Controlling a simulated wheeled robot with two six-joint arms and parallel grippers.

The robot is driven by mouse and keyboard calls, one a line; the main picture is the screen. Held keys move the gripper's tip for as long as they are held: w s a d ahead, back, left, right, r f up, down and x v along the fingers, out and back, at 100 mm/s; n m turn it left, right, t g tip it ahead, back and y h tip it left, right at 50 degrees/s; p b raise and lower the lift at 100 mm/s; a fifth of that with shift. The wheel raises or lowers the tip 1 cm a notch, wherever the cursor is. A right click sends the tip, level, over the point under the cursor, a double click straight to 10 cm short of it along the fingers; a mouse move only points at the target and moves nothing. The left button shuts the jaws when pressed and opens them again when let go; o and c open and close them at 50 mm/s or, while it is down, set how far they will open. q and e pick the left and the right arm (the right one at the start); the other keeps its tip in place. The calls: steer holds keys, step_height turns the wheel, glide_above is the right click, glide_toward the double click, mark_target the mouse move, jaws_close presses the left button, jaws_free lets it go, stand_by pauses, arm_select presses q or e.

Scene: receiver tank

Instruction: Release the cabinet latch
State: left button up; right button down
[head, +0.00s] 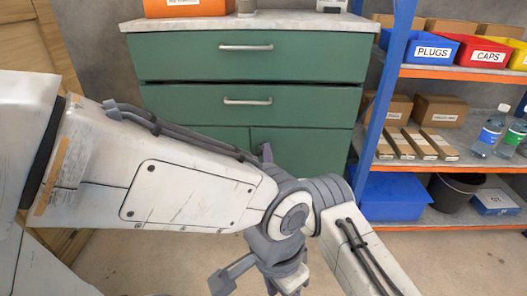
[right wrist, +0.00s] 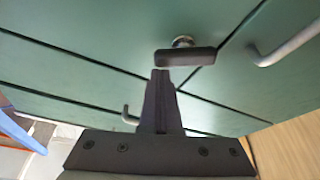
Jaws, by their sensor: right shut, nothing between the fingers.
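The latch (right wrist: 186,57) is a short dark bar on a round metal post, on the green cabinet (head: 195,108) front where panel seams meet. In the right wrist view the bar lies nearly level. My right gripper (right wrist: 160,75) is shut and empty, its tips just below the left part of the bar; I cannot tell whether they touch it. In the head view my arm covers this area. Only a small dark grey piece shows above the arm, and I cannot tell whether it is fingertip or latch.
The cabinet has bar handles, including an upper drawer handle (head: 246,47). In the right wrist view another handle (right wrist: 287,47) is at the right. An open shelf rack with an orange-edged shelf (head: 450,73) stands right, holding bins, boxes and bottles. Wooden boards (head: 25,45) stand left.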

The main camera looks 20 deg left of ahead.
steer(key=shift+d+f+m+t+h+b, duration=0.15)
steer(key=shift+m+h, duration=0.2)
steer(key=shift+m, duration=0.4)
steer(key=shift+d+f+m+t+h+b, duration=0.1)
steer(key=shift+m+t+h, duration=0.15)
steer(key=shift+m, duration=0.45)
steer(key=shift+d+f+m+t+h+b, duration=0.15)
steer(key=shift+m+h, duration=0.25)
steer(key=shift+m, duration=0.35)
steer(key=shift+f, duration=0.15)
stand_by(0.7)
steer(key=p+v, duration=0.3)
steer(key=v, duration=0.4)
steer(key=shift+s, duration=0.2)
steer(key=shift+d, duration=0.2)
